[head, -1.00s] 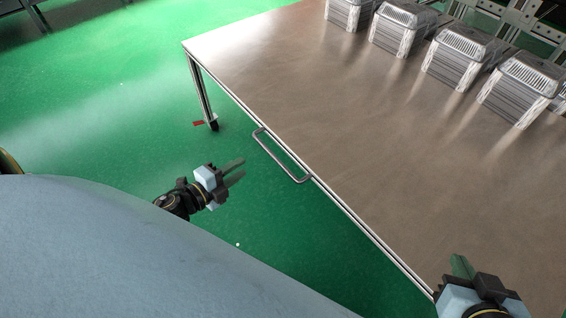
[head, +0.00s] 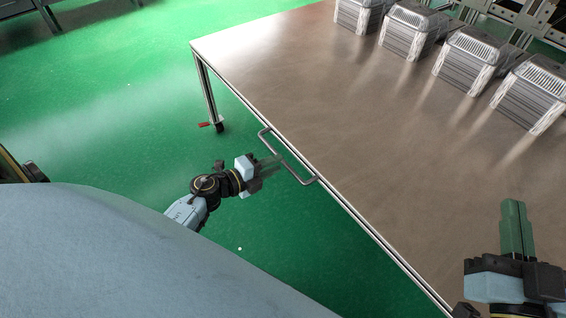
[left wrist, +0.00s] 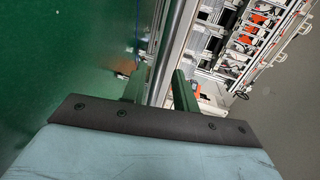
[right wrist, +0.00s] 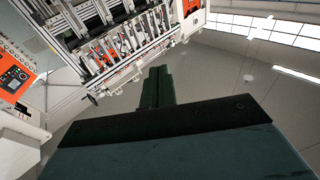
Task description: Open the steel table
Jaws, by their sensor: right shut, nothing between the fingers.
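The steel table (head: 300,100) has a brushed brown-grey top and a metal leg with a caster at its left corner. A bent metal handle (head: 300,178) sticks out from its near edge. My left gripper (head: 272,166) is open at the handle, its fingertips overlapping the bar in the head view. In the left wrist view the handle bar (left wrist: 162,75) runs between the two spread fingers (left wrist: 158,88). Whether either finger touches it I cannot tell. My right gripper (head: 514,212) is shut and empty above the table's right part; its fingers also show closed in the right wrist view (right wrist: 159,85).
Several foil-like trays with ribbed lids (head: 410,32) stand in a row along the table's far side. The table top's middle is bare. Green floor (head: 110,110) lies open left of the table. Racks and machines show behind in the wrist views.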

